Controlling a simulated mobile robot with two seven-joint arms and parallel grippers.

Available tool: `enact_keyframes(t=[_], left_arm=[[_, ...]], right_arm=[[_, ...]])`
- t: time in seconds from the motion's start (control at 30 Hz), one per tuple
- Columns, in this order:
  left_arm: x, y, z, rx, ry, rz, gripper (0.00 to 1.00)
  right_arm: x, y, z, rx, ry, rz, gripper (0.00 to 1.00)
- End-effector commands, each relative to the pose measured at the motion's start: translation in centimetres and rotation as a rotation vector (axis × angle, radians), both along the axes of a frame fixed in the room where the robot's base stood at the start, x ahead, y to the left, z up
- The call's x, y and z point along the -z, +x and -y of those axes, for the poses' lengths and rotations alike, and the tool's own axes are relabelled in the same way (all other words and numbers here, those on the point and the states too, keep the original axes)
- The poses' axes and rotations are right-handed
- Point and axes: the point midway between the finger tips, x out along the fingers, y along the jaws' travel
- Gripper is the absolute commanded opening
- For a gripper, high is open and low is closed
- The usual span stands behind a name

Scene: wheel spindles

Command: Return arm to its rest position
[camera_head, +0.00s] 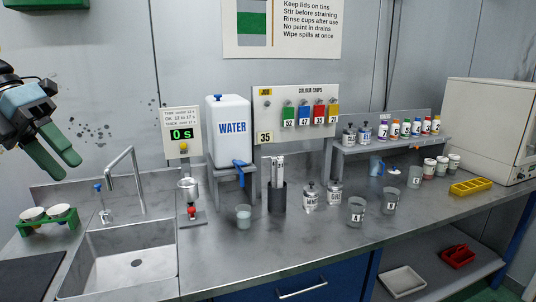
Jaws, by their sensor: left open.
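My left gripper (56,156) has green fingers and hangs at the upper left, in front of the grey wall. Its fingers are apart with nothing between them, and it touches nothing. It is above the steel counter (218,262), higher than the green rack (46,228) and left of the tap (124,180). The arm comes in from the left edge and most of it is out of the frame. My right gripper does not show.
A sink (135,262) lies below the tap. A white water container (229,130) stands on a bracket at the middle. Several cups, including one marked A (356,212), stand on the counter. A yellow tray (470,187) and a white cabinet (490,128) are at the right.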

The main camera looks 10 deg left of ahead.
Motion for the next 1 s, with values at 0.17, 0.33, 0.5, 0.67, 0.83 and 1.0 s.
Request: enact_keyframes(t=[0.17,0.33,0.5,0.67,0.83,1.0], left_arm=[[7.8,1.3,-2.9,-0.172,-0.298,0.007,0.47],[15.2,1.7,-4.7,-0.377,-0.546,0.003,0.47],[22.8,0.9,-5.8,-0.618,-0.768,-0.023,0.47],[30.3,-0.9,-6.0,-0.875,-0.944,-0.068,0.47],[38.1,-4.0,-4.9,-1.171,-1.092,-0.145,0.47],[45.5,-8.3,-2.3,-1.482,-1.198,-0.255,0.47]], right_arm=[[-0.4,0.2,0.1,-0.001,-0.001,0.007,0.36],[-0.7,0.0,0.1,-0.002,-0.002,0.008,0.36],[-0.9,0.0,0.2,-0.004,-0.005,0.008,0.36],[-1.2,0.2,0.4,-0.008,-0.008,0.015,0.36],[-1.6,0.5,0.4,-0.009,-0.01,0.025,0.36],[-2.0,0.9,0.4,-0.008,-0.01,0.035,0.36]])
